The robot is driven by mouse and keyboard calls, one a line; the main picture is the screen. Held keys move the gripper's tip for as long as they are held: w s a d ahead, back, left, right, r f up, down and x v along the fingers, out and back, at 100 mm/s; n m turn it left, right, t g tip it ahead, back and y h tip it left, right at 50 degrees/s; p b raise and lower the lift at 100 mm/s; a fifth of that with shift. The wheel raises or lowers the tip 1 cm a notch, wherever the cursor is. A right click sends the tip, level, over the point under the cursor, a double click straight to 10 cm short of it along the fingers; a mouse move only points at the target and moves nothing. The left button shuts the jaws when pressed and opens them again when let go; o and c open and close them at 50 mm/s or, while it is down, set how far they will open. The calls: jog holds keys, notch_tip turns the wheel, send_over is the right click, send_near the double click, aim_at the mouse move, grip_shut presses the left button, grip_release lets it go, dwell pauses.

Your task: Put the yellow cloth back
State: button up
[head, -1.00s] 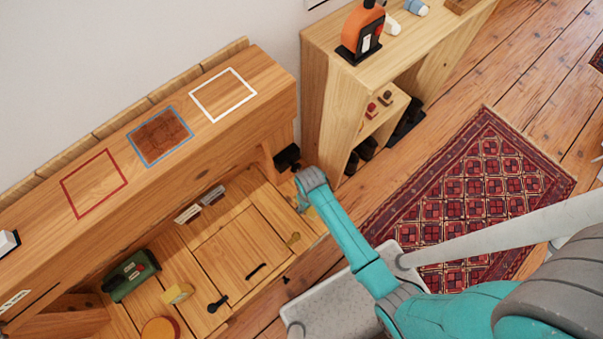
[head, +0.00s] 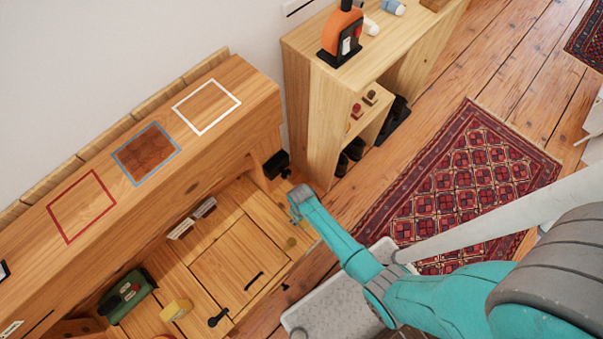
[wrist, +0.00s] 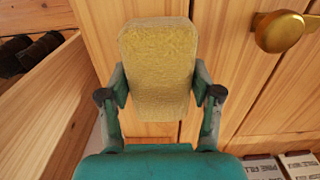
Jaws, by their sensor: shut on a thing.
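The yellow cloth (wrist: 157,65) shows in the wrist view as a thick, rounded, rough-textured pad. My gripper (wrist: 160,88) is shut on it, one finger at each side, and the cloth stands up beyond the fingertips in front of a wooden panel. In the head view my arm reaches down to the right end of the wooden bench, and the cloth cannot be made out there. The bench top (head: 240,92) carries a red outline (head: 82,206), a blue outline (head: 147,154) around a reddish-brown patch, and a white outline (head: 206,107).
A brass knob (wrist: 281,31) is close at the cloth's right. Below the bench top are a green case (head: 126,296) and a yellow block (head: 176,309). A wooden shelf (head: 312,115) holds an orange-and-black item (head: 341,34). A patterned rug (head: 465,190) lies on open floor.

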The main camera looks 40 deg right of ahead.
jog(key=o, duration=1)
jog(key=shift+f, duration=0.1)
notch_tip(320, 180, up, 12)
